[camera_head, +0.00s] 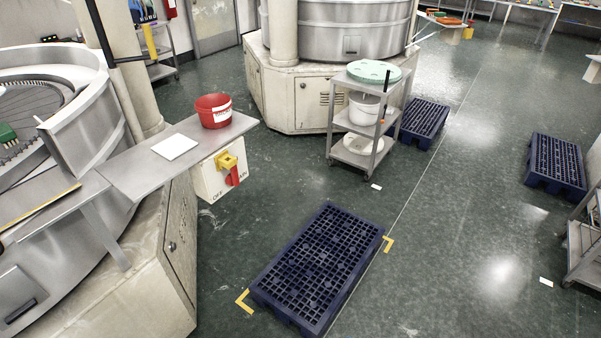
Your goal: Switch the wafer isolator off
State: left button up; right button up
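The isolator is a white box (208,181) hanging under the grey shelf beside the left machine. A yellow switch body (227,160) with a red handle (233,176) is on its front. The handle points roughly downward. Dark lettering on the box includes "OFF" at the lower left; the lettering to the right of the handle is too small to read surely, so I cannot tell whether it says wafer. Neither of my grippers is in view.
A red tub (213,111) and a white sheet (174,147) lie on the grey shelf (140,174) above the box. A blue pallet (318,266) lies on the floor in front. A grey trolley (359,153) stands behind. Floor between box and pallet is clear.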

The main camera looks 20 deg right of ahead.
aim_at(232, 179)
jog(key=z, duration=0.2)
jog(key=i+l+z, duration=0.2)
jog(key=i+l, duration=0.4)
jog(key=l, duration=0.25)
jog(key=i+l+z, duration=0.2)
jog(key=i+l, duration=0.5)
jog(key=l, duration=0.1)
